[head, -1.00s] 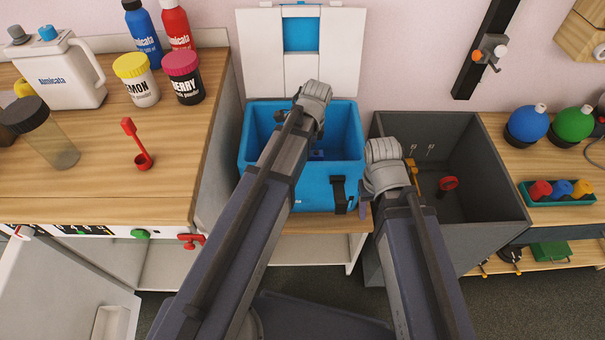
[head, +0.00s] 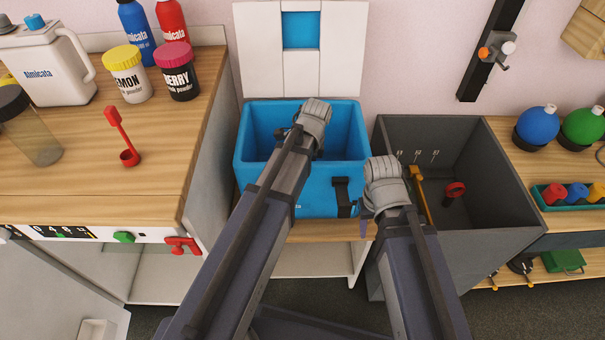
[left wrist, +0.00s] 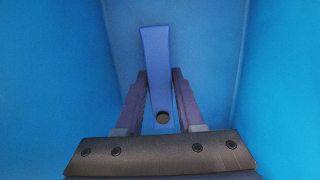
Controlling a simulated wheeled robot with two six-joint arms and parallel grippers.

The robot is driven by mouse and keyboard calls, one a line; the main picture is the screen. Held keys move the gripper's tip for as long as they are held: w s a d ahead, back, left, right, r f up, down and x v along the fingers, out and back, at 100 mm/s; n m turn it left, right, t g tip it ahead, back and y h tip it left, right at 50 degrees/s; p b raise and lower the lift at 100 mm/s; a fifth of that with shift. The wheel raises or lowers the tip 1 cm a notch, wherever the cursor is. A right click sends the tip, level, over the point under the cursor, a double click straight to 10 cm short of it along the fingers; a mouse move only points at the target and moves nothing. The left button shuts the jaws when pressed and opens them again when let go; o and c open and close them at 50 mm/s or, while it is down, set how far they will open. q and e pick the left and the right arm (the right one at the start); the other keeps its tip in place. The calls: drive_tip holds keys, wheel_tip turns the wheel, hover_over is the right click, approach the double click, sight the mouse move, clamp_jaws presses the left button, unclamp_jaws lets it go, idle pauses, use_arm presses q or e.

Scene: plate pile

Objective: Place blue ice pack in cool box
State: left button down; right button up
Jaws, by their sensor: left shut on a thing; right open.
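The blue cool box (head: 249,180) stands open in the middle of the head view, its white lid (head: 262,55) raised against the wall. My left gripper (left wrist: 159,82) is down inside the box, its fingers hidden in the head view. In the left wrist view it is shut on the blue ice pack (left wrist: 157,60), a narrow slab with a dark round spot at its near end. Blue walls surround it. I cannot tell whether the pack touches the floor. My right gripper (head: 366,226) is open and empty beside the box's front right corner, in front of the grey bin.
The grey bin (head: 500,200) stands close on the right and holds a red round item (head: 454,191). A wooden counter (head: 180,140) on the left carries a jug, tubs, bottles and a red scoop (head: 129,157). A shelf on the right bears blue and green balls.

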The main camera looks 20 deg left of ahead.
use_arm(q)
drive_tip(key=shift+f, duration=0.15)
drive_tip(key=c, duration=0.5)
unclamp_jaws()
drive_tip(key=r+p, duration=0.4)
drive_tip(key=d+r+p, duration=0.1)
drive_tip(key=r+p, duration=0.7)
drive_tip(key=shift+w+d+r, duration=0.15)
drive_tip(key=shift+w+d, duration=0.1)
drive_tip(key=shift+d, duration=0.15)
